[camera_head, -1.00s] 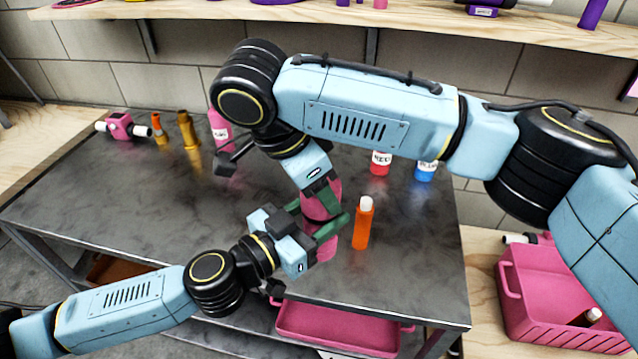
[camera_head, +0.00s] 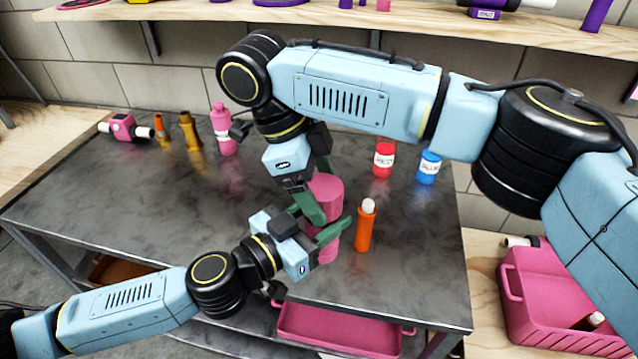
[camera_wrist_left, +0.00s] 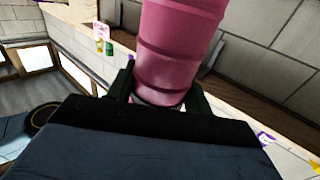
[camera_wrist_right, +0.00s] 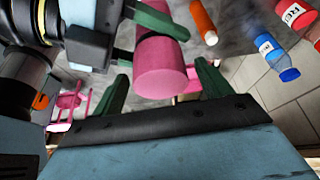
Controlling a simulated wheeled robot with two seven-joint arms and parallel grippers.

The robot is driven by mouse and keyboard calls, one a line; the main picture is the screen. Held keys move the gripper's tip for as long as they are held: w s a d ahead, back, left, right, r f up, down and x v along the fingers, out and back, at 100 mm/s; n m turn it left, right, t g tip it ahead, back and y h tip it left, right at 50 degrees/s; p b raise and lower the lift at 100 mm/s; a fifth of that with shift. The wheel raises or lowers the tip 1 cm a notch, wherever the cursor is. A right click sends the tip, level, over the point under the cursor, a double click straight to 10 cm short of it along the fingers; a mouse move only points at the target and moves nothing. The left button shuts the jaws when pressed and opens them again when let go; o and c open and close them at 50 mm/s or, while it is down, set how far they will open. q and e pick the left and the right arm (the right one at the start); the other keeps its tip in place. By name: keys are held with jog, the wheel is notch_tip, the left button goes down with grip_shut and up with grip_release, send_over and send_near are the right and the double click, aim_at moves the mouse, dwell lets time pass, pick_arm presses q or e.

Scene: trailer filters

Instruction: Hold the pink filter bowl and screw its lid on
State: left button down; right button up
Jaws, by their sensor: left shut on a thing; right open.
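The pink filter bowl (camera_head: 328,250) stands upright near the front edge of the dark table, with my left gripper (camera_head: 322,232) shut around it. In the left wrist view the pink body (camera_wrist_left: 175,50) fills the space between the fingers. The pink lid (camera_head: 327,190) sits in line on top of the bowl. I cannot tell how tightly it is seated. My right gripper (camera_head: 316,192) is open at the lid. In the right wrist view the lid (camera_wrist_right: 162,65) lies between its spread green fingers, with gaps at both sides.
An orange bottle (camera_head: 365,225) with a white cap stands close to the right of the bowl. Red (camera_head: 383,160) and blue (camera_head: 429,167) bottles stand behind it. A pink bottle (camera_head: 222,130) stands at back left. A pink crate (camera_head: 545,300) is at right. The table's left middle is clear.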

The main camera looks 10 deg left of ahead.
jog(key=shift+r, duration=2.25)
jog(key=shift+c, duration=0.4)
